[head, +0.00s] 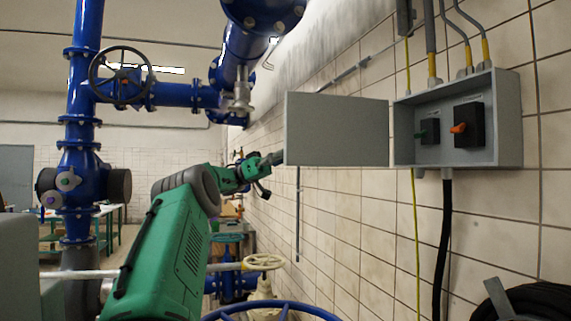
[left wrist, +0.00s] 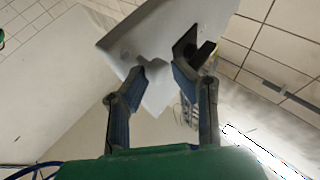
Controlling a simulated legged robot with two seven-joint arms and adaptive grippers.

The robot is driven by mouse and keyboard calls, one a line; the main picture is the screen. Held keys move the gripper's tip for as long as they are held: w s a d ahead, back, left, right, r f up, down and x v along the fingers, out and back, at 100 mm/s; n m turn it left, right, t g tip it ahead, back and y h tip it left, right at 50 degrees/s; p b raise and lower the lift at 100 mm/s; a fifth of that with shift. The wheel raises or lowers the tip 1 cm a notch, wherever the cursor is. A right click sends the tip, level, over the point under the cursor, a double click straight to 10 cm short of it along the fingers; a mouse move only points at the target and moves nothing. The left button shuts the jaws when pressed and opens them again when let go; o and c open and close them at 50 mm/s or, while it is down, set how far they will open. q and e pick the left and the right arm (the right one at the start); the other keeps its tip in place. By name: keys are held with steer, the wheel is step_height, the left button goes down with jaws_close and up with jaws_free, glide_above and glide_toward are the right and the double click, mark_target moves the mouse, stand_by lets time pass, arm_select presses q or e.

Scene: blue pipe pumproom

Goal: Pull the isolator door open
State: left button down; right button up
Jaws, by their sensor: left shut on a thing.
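The isolator door (head: 336,130) is a flat grey panel. In the head view it stands swung out to the left of its grey box (head: 457,165), and the box's inside shows. My left gripper (head: 277,158) is at the door's outer left edge, low on the panel. In the left wrist view the grey door (left wrist: 166,35) lies between and behind the fingers of my left gripper (left wrist: 164,66), which are closed on its edge area. The exact contact is partly hidden. My right gripper is in neither view.
Inside the box are a black switch with an orange knob (head: 458,127) and a smaller dark switch (head: 429,132). Blue pipes (head: 85,130) with valves stand at left. A blue handwheel (head: 270,311) is low in front. A black coil (head: 525,302) is at lower right.

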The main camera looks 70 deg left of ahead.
arm_select(q)
steer(key=shift+w+a+r, duration=0.25)
steer(key=shift+a+r, duration=0.2)
steer(key=shift+r, duration=0.05)
steer(key=c, duration=1.7)
jaws_free()
steer(key=o, duration=0.3)
steer(key=shift+w, duration=0.2)
steer(key=shift+w+d+f, duration=0.1)
steer(key=shift+d, duration=0.05)
steer(key=shift+f, duration=0.15)
